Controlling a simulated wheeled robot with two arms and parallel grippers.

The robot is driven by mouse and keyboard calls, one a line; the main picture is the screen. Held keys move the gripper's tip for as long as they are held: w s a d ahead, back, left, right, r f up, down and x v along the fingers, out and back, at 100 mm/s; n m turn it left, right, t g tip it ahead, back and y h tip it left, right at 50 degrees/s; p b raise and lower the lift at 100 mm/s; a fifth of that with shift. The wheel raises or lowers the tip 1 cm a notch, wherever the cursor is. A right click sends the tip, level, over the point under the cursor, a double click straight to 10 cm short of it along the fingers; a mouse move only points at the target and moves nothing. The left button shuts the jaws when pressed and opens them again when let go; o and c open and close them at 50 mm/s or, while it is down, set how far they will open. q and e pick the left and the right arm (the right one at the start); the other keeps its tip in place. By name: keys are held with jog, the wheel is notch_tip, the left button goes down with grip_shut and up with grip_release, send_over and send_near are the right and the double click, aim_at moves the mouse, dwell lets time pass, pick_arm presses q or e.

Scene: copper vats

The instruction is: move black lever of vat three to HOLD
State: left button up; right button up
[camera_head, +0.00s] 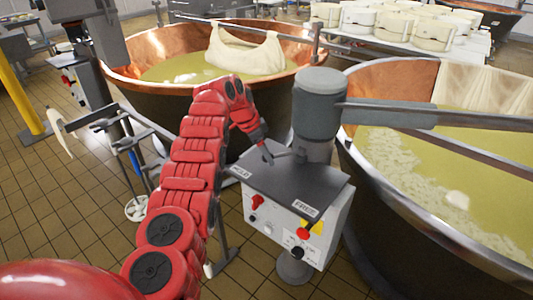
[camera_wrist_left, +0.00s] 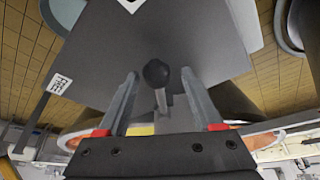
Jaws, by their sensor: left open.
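The black lever shows in the left wrist view as a round black knob (camera_wrist_left: 156,72) on a pale metal shaft (camera_wrist_left: 161,101). My left gripper (camera_wrist_left: 162,90) is open, with one finger on each side of the lever, apart from it. In the head view my left gripper (camera_head: 266,153) is over the dark top plate (camera_head: 280,185) of the control box; the lever is hard to make out there. The HOLD label (camera_head: 241,172) is at the plate's left, the FREE label (camera_head: 305,208) at its front right. No vat number is readable.
The control box (camera_head: 318,235) stands on a post between two copper vats, one behind (camera_head: 133,98) and one at right (camera_head: 375,215). A thick grey column (camera_head: 319,105) with a horizontal beam (camera_head: 430,117) rises behind the plate. Red and black knobs are on the box front.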

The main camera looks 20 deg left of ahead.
pick_arm(q)
jog(key=shift+r, duration=0.1)
jog(key=p+v, duration=0.5)
jog(key=v, duration=1.2)
jog(key=shift+a, duration=0.2)
